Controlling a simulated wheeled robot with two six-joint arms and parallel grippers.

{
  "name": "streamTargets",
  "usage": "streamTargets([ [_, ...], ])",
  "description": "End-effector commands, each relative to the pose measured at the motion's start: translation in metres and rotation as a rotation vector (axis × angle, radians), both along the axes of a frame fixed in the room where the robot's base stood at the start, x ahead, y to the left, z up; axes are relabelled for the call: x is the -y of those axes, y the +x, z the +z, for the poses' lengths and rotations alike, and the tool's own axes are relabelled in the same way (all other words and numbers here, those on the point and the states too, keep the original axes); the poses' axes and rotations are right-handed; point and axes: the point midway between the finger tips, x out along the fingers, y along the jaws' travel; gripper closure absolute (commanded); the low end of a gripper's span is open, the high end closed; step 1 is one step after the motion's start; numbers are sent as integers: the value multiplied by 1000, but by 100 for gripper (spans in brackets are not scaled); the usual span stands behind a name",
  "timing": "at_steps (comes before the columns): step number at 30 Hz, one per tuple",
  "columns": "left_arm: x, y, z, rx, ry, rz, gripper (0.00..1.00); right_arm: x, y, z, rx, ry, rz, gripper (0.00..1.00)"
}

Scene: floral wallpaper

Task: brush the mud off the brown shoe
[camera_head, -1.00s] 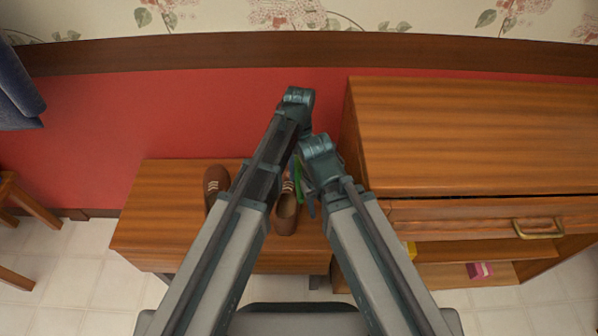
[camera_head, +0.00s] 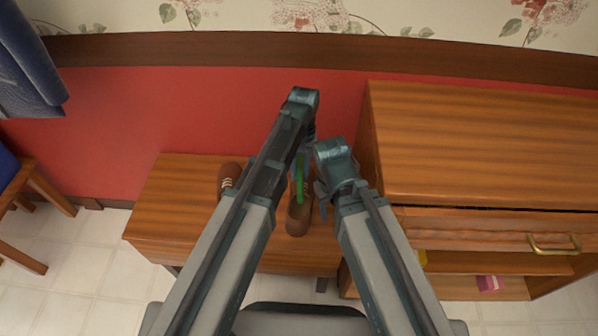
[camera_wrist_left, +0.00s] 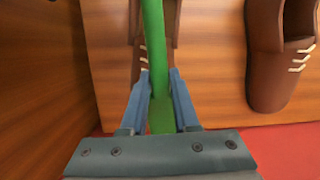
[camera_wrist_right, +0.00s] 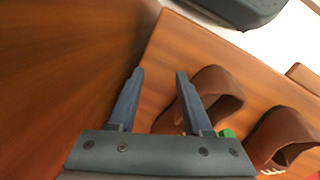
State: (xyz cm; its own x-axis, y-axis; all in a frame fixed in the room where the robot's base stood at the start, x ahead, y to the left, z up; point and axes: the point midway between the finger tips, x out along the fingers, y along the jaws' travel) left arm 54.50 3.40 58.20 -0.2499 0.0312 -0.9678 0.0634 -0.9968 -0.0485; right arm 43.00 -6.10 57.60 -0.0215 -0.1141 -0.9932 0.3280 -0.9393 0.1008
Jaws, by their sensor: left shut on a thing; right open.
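My left gripper (camera_wrist_left: 160,98) is shut on the green brush (camera_wrist_left: 154,40). The green handle also shows in the head view (camera_head: 299,182), over the right-hand brown shoe (camera_head: 298,218). That shoe lies partly behind the brush in the left wrist view (camera_wrist_left: 138,20). I cannot tell whether the bristles touch it, and I make out no mud. A second brown shoe (camera_head: 229,177) is at the left, partly behind my left arm. My right gripper (camera_wrist_right: 157,75) is open and empty, beside the right-hand shoe (camera_wrist_right: 222,85).
Both shoes stand on a low wooden bench (camera_head: 165,212). A taller wooden cabinet (camera_head: 480,140) with a drawer stands close on the right. A pink item (camera_head: 490,284) and a yellow one are on its lower shelf. The bench's left end is clear.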

Motion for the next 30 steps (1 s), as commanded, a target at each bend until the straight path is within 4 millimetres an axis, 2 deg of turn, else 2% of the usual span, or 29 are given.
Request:
streamTargets([
  [1,8,-1,0,0,-9,-7,100,0,0,0,0,0,0,50],
  [13,37,-3,1,0,-7,-4,100,0,0,1,0,0,0,50],
  [24,36,-5,-1,0,-7,-3,100,0,0,-1,0,0,0,50],
  [30,26,-4,-1,0,-4,-1,100,0,0,-1,0,0,0,50],
])
